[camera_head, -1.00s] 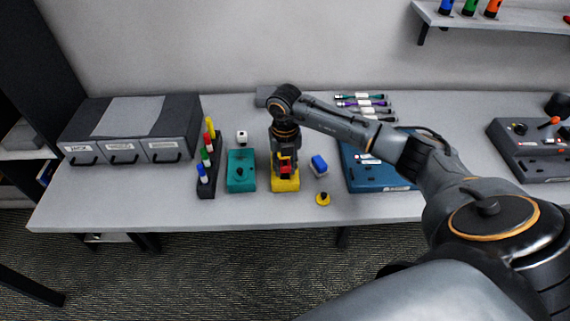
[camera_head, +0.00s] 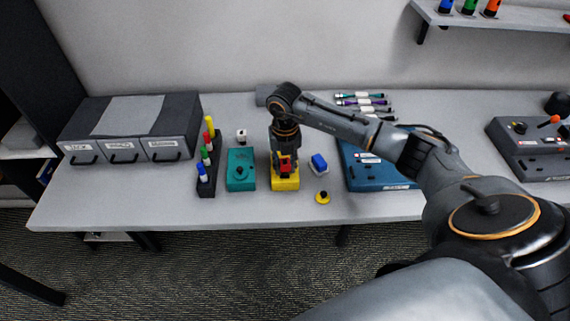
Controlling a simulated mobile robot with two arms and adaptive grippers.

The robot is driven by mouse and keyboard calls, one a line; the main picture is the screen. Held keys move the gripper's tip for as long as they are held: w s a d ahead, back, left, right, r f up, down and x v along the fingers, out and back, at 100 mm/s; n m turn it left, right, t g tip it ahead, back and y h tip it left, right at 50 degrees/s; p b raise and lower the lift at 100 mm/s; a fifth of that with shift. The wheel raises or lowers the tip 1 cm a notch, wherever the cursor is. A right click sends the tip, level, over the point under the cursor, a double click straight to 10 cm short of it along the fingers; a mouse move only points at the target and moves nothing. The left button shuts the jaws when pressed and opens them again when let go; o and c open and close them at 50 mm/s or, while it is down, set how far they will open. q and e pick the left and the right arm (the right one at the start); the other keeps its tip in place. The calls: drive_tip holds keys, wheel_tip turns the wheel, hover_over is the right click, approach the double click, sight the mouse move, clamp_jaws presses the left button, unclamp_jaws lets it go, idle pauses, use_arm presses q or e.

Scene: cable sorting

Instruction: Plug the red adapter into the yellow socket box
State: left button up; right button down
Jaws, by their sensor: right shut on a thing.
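The yellow socket box (camera_head: 286,184) sits near the front edge of the table, between a teal box and a blue adapter. My right gripper (camera_head: 285,160) points down directly over it and is shut on the red adapter (camera_head: 285,166). The red adapter is at the top of the yellow box; the gripper hides part of both, and I cannot tell whether the adapter is seated in the socket. My left gripper is not in view.
A teal box (camera_head: 240,177) and a black rack with coloured pegs (camera_head: 206,180) stand to the left. A blue adapter (camera_head: 319,163), a yellow round piece (camera_head: 323,198) and a blue panel (camera_head: 375,176) lie to the right. A grey drawer unit (camera_head: 130,130) stands far left.

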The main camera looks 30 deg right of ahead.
drive_tip(key=shift+f+b, duration=0.55)
drive_tip(key=shift+f, duration=0.05)
idle(0.6)
drive_tip(key=shift+s+a+f+b, duration=0.15)
drive_tip(key=shift+s+f+b, duration=0.3)
drive_tip(key=shift+f, duration=0.2)
idle(0.7)
drive_tip(key=c, duration=1.1)
unclamp_jaws()
drive_tip(key=shift+o, duration=0.5)
drive_tip(key=shift+w+f, duration=0.1)
drive_tip(key=shift+w, duration=0.2)
